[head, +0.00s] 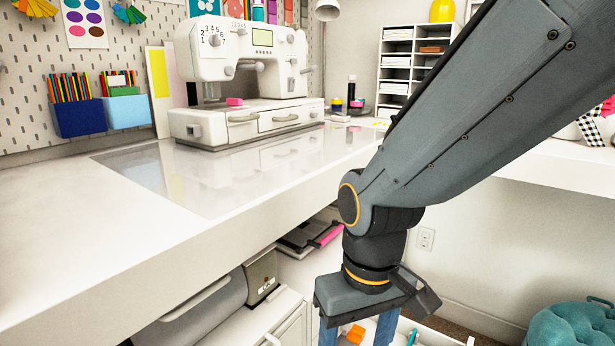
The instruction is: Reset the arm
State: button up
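My arm comes in from the upper right of the head view and bends down at its wrist joint. My gripper (357,333) points downward at the bottom of the view, below the level of the white desk top and beside the desk's front edge. Its two blue fingers are spread apart, with a gap between them. An orange item shows in that gap, but it appears to lie lower down and I cannot tell its exact distance. The fingertips are cut off by the bottom edge of the view.
The white desk (60,230) runs along the left, with a white sewing machine (245,75) at its back. Under it stand a grey bin (195,310) and drawers. A teal tufted pouf (572,326) sits at lower right. The desk's front left part is clear.

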jog(key=s+d+r+m+p, duration=0.1)
jog(key=d+r+m+p, duration=0.3)
jog(key=d+r+p, duration=0.8)
jog(key=shift+s+r+p, duration=0.2)
jog(key=shift+r+p, duration=1.15)
jog(key=shift+p, duration=1.85)
